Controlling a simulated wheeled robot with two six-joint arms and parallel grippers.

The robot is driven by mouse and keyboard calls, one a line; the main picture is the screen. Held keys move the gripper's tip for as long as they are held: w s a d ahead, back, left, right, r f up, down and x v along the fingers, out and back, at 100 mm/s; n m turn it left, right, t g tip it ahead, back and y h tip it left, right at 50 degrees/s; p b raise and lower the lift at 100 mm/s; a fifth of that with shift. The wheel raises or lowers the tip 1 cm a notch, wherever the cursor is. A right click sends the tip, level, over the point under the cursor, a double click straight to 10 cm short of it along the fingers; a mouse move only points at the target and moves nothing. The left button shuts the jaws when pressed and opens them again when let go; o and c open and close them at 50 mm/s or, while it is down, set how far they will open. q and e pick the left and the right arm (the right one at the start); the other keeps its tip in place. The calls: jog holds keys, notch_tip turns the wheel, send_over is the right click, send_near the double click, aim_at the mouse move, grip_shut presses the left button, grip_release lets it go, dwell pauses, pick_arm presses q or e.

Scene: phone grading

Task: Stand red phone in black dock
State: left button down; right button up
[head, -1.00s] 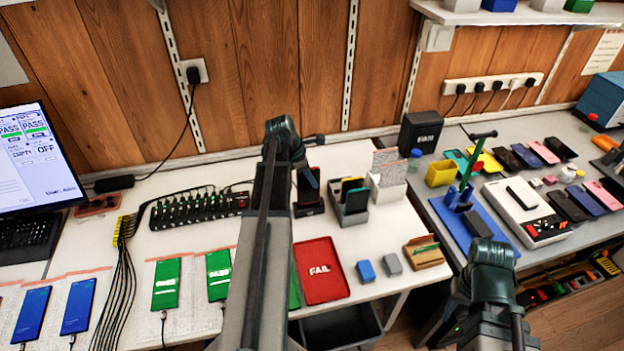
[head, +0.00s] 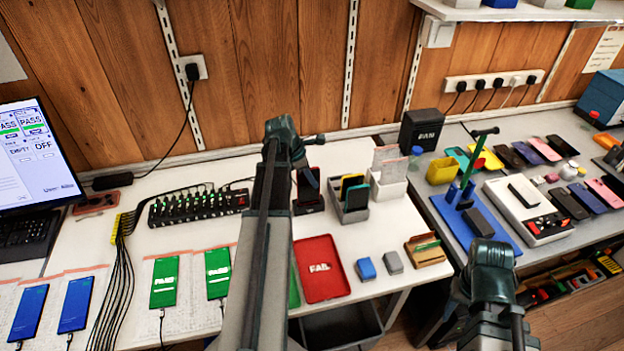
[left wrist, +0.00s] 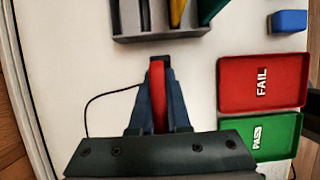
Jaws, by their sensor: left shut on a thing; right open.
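The red phone (left wrist: 159,97) is clamped edge-on between the dark blue fingers of my left gripper (left wrist: 160,75). A black piece at the fingertips, with a thin cable running off to the left, looks like part of the black dock (left wrist: 160,62). In the head view, the dark fingers of my left gripper (head: 308,182) are low over the black dock (head: 309,207), left of the grey holder. Whether the phone rests in the dock is hidden. My right gripper (head: 490,258) is open and empty, at the right table's front edge; its fingertips are hard to see.
The grey holder (head: 337,205) with several phones stands close by on the right. A red FAIL tray (head: 319,268) lies in front, with a green PASS tray (left wrist: 262,137) beside it. A black charging hub (head: 200,207) with cables lies left. A blue fixture (head: 500,250) sits on the right table.

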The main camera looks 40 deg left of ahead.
pick_arm(q)
jog(key=shift+f+b, duration=0.5)
jog(key=shift+f, duration=0.15)
jog(key=shift+f, duration=0.15)
jog(key=shift+f+b, duration=0.5)
jog(key=shift+b, duration=0.2)
jog(key=c, duration=0.8)
grip_release()
jog(key=shift+r+p, duration=3.55)
jog(key=shift+p, duration=0.05)
